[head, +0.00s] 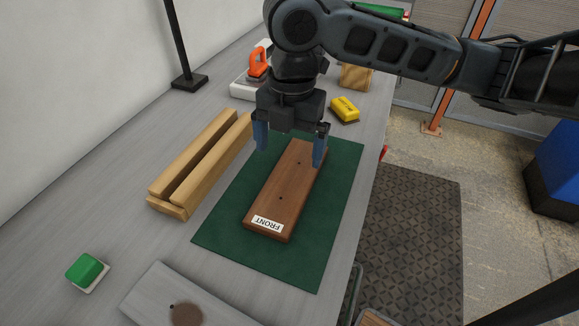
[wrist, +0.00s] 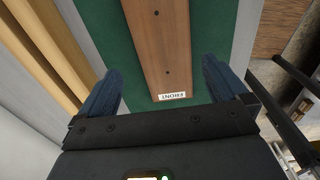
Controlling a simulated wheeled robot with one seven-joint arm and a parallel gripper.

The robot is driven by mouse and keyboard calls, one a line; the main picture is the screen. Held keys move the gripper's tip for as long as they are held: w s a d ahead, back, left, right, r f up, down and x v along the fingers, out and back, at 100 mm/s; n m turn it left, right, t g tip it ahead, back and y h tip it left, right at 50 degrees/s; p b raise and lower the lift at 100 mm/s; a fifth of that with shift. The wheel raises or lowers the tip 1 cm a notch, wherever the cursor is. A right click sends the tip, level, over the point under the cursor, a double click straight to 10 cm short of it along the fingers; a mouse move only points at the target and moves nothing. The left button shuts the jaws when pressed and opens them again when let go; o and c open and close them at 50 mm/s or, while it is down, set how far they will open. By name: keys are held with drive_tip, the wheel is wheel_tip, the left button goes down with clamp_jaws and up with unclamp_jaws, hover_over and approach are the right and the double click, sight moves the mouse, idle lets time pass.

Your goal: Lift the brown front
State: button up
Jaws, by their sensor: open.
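The brown front (head: 284,195) is a flat wooden board with a white FRONT label and small dark holes. It lies on a green mat (head: 334,215) on the grey table. In the wrist view the brown front (wrist: 168,45) runs up the middle, its labelled end nearest the gripper. My gripper (head: 290,150) is open and empty, pointing down over the far end of the board in the head view. In the wrist view its blue fingers (wrist: 160,88) stand apart, one on each side of the board's line. The gap between fingertips and board is hard to judge.
Light wooden bars (head: 200,165) lie left of the mat. A yellow block (head: 345,109) and an orange-handled tool (head: 258,62) are behind. A green block (head: 87,269) and a grey panel (head: 185,300) are in front. The table's right edge runs close to the mat.

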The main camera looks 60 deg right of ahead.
sight(291, 178)
drive_tip(key=shift+d+f, duration=0.15)
drive_tip(key=shift+f, duration=0.05)
wheel_tip(291, 178, down, 7)
drive_tip(key=shift+s+d+f+b, duration=0.1)
drive_tip(key=shift+f+b, duration=0.05)
drive_tip(key=shift+b, duration=0.45)
drive_tip(key=shift+c, duration=0.2)
drive_tip(key=c, duration=0.9)
